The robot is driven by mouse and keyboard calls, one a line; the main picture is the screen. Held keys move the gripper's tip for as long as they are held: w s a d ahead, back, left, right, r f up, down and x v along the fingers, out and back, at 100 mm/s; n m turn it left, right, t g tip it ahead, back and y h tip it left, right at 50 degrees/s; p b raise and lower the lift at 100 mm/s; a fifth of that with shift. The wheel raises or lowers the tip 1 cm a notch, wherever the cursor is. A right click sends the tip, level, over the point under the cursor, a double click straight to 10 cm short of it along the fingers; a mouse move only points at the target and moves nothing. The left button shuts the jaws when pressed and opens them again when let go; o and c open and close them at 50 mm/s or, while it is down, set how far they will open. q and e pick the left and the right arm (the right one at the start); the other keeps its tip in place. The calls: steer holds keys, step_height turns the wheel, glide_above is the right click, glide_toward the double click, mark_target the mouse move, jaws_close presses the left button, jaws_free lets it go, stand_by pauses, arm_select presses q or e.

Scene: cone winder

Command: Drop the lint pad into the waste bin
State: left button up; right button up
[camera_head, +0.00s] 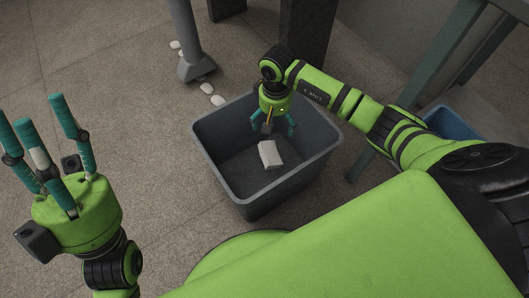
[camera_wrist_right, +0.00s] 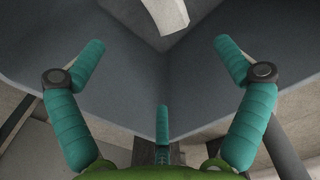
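The waste bin (camera_head: 227,158) is a grey open-topped rectangular tub on the floor, in the middle of the head view; its inner walls fill much of the right wrist view (camera_wrist_right: 120,70). The lint pad (camera_head: 270,154) is a small off-white block seen inside the bin's opening. It also shows at the top of the right wrist view (camera_wrist_right: 167,12), beyond the fingertips and apart from them. I cannot tell whether it rests on the bin's bottom. My right gripper (camera_head: 271,127) points down over the bin, fingers spread and empty. My left gripper (camera_head: 40,112) points upward at the left, open and empty.
Several white pieces (camera_head: 207,88) lie on the floor behind the bin, near a grey machine leg (camera_head: 190,45). A dark post (camera_head: 305,35) stands behind my right arm. A blue container (camera_head: 452,122) is at the right beside grey frame legs (camera_head: 372,150). Floor left of the bin is clear.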

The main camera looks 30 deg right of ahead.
steer(key=shift+r, duration=0.1)
step_height(320, 180, up, 12)
stand_by(0.5)
stand_by(0.4)
